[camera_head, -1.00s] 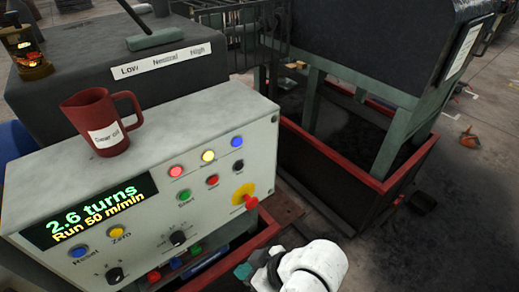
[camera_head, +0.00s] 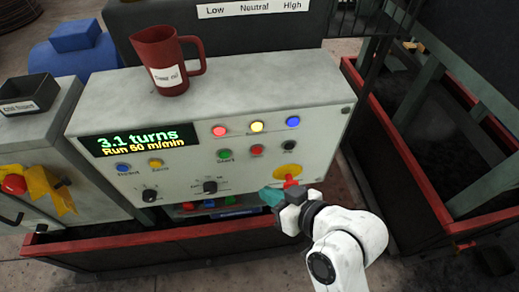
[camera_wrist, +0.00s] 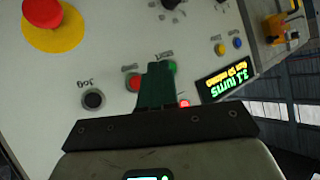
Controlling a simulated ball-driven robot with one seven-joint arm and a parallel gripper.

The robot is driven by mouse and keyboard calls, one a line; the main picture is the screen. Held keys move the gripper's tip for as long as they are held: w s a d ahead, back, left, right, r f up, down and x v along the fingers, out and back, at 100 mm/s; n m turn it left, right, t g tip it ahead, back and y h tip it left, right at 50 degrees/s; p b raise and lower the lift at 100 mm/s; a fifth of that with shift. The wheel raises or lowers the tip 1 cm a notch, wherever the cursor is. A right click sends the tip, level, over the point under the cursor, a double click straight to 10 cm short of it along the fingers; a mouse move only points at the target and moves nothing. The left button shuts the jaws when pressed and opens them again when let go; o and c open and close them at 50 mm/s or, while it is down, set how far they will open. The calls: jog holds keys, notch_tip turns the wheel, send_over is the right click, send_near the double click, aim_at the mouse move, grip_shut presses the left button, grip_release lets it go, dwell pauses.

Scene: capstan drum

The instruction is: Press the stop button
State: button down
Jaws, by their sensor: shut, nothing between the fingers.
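The control panel (camera_head: 330,125) has a row with a green Start button (camera_head: 224,155), a small red button (camera_head: 256,150) and a black button (camera_head: 288,146). The small red button's label is too small to read in the head view. My gripper (camera_head: 268,196) is shut and empty, in front of the panel, below this row and left of the red mushroom button. In the wrist view its green fingers (camera_wrist: 157,85) point at the panel and overlap the view between the small red button (camera_wrist: 133,82) and the green button (camera_wrist: 172,67). Contact cannot be told.
A red mushroom button on a yellow disc (camera_head: 287,172) sits close beside my gripper. Knobs (camera_head: 210,186) and lit lamps (camera_head: 256,127) are also on the panel. The display (camera_head: 140,140) reads 3.1 turns. A red mug (camera_head: 168,62) stands on top. A red-rimmed bin (camera_head: 435,200) stands right.

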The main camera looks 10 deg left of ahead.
jog(key=w+a+b, duration=0.1)
jog(key=w+a, duration=0.1)
jog(key=w, duration=0.6)
jog(key=shift+a, duration=0.2)
dwell(1.9)
jog(key=shift+w+a, duration=0.15)
jog(key=shift+w, duration=0.2)
jog(key=shift+w+a, duration=0.1)
jog(key=shift+w, duration=0.3)
dwell(0.6)
jog(key=shift+s, duration=0.15)
jog(key=shift+s+d+p, duration=0.25)
jog(key=shift+s+p, duration=0.05)
jog(key=shift+s, duration=0.4)
jog(key=shift+s+d+p, duration=0.25)
jog(key=shift+s+p, duration=0.05)
jog(key=shift+s, duration=0.5)
jog(key=shift+s+d+p, duration=0.2)
jog(key=shift+s+p, duration=0.1)
jog(key=shift+s, duration=0.5)
jog(key=shift+s+d+p, duration=0.25)
jog(key=shift+s+p, duration=0.05)
jog(key=shift+s, duration=0.5)
